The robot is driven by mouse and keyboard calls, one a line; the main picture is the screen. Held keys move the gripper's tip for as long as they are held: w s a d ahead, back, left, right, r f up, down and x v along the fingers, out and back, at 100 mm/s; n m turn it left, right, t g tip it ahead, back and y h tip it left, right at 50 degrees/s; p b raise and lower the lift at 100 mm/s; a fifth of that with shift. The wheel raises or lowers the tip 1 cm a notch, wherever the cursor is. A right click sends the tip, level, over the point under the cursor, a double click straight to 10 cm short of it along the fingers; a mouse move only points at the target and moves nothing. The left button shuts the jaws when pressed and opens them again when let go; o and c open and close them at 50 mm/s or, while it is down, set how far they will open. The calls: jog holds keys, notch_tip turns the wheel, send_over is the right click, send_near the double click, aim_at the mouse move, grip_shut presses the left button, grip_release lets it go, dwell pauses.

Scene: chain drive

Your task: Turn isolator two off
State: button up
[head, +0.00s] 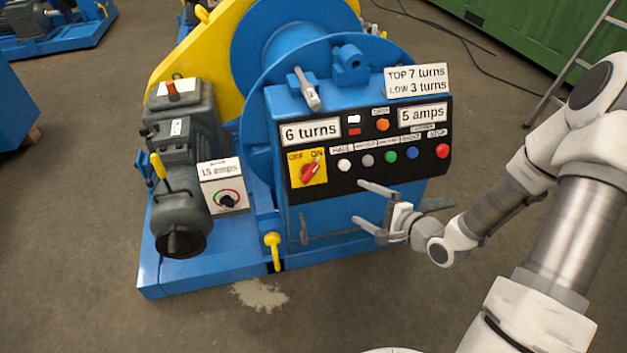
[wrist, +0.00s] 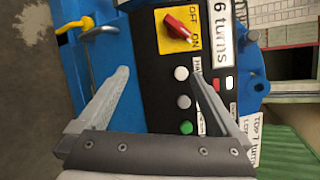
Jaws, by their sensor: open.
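The isolator is a red rotary handle (head: 311,171) on a yellow plate marked OFF and ON, at the left of the black control panel (head: 330,157). No number for it is readable. Its handle slants toward ON. In the wrist view the red handle (wrist: 179,27) sits at the top, beyond my fingertips, also slanted toward the ON label. My gripper (head: 359,202) is open and empty, in front of the panel's lower edge, right of and below the isolator. It also shows in the wrist view (wrist: 160,72), with its fingers wide apart.
White, grey, green, blue and red push buttons (head: 442,151) line the panel right of the isolator. A grey lever (head: 306,90) stands above the panel. A yellow-handled lever (head: 273,245) is below. A motor (head: 180,200) and dial box (head: 226,198) are at the left.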

aim_at(311, 174)
jog(key=w+a+m+t+y+b, duration=0.1)
jog(key=w+a+b, duration=0.1)
jog(key=w+a, duration=0.1)
jog(key=w+a+f+m+t+y+b, duration=0.1)
jog(key=w+a+m+b, duration=0.1)
jog(key=w+a, duration=0.2)
jog(key=w+a+m+t+y+b, duration=0.1)
jog(key=w+a+m+b, duration=0.1)
jog(key=w+a, duration=0.2)
jog(key=shift+a+f, duration=0.15)
jog(key=shift+a, duration=0.85)
jog(key=c, duration=1.2)
